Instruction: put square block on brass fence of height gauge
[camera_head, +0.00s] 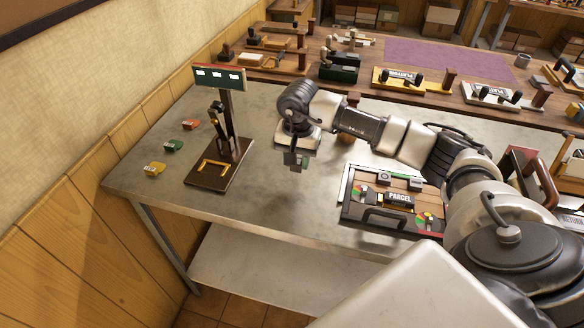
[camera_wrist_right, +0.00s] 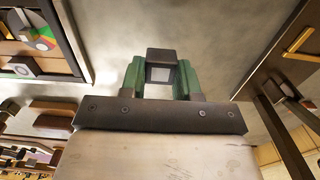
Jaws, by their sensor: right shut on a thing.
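The height gauge (camera_head: 231,125) stands on the left part of the grey table, with a dark wooden base, an upright post and a green display at its top. Its brass fence (camera_head: 214,167) is a U-shaped strip on the base; it also shows at the right edge of the right wrist view (camera_wrist_right: 299,43). My right gripper (camera_head: 296,162) hangs above the table, to the right of the gauge base and apart from it. In the right wrist view its green fingers (camera_wrist_right: 160,76) are shut on the square block (camera_wrist_right: 161,57), dark with a pale face. My left gripper is not in view.
Green, orange and yellow tags (camera_head: 172,146) lie left of the gauge. The tabletop between gauge and gripper is clear. A wooden bench (camera_head: 450,97) with several gadgets stands behind.

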